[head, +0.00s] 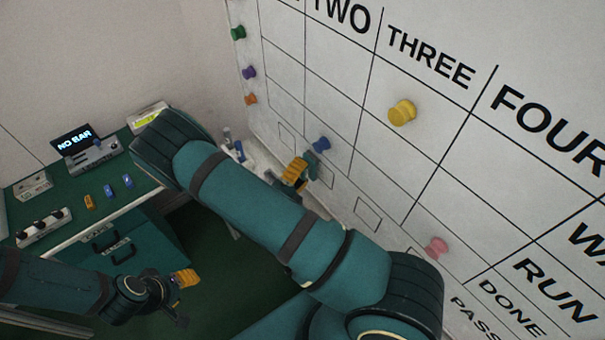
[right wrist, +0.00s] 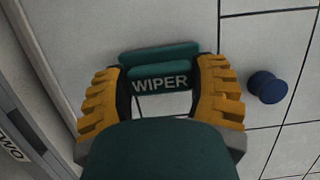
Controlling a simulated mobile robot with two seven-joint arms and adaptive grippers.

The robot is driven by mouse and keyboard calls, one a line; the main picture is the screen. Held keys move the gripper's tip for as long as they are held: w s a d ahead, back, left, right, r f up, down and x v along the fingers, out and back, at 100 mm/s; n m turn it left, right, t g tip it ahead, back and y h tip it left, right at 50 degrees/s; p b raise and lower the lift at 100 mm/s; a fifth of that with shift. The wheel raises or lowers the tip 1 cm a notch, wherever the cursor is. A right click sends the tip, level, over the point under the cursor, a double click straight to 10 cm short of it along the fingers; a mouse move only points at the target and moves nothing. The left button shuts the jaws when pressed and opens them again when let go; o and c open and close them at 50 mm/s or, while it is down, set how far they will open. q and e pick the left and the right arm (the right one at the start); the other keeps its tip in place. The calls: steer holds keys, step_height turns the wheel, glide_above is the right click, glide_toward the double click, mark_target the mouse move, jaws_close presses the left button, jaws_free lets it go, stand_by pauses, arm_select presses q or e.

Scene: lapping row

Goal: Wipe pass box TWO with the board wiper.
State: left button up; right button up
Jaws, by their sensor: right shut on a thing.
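My right gripper (head: 297,172) is at the lower part of the whiteboard (head: 440,160), in column TWO, just below a blue magnet (head: 320,145). It is shut on the teal board wiper (head: 311,165), lettered WIPER (right wrist: 160,66) in the right wrist view, one orange finger on each side. The wiper is close against the board; whether it touches I cannot tell.
Outlined boxes (head: 367,215) mark neighbouring columns. The blue magnet (right wrist: 267,87) lies right of the wiper in the wrist view. Yellow (head: 402,112) and pink (head: 436,246) magnets sit farther right. A green bench (head: 150,183) with small items stands at the left.

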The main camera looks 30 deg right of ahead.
steer(key=shift+s+a, duration=0.15)
steer(key=shift+a, duration=1.35)
steer(key=shift+s+a, duration=0.1)
steer(key=shift+a, duration=1.35)
steer(key=shift+s+a, duration=0.15)
steer(key=shift+a, duration=1.35)
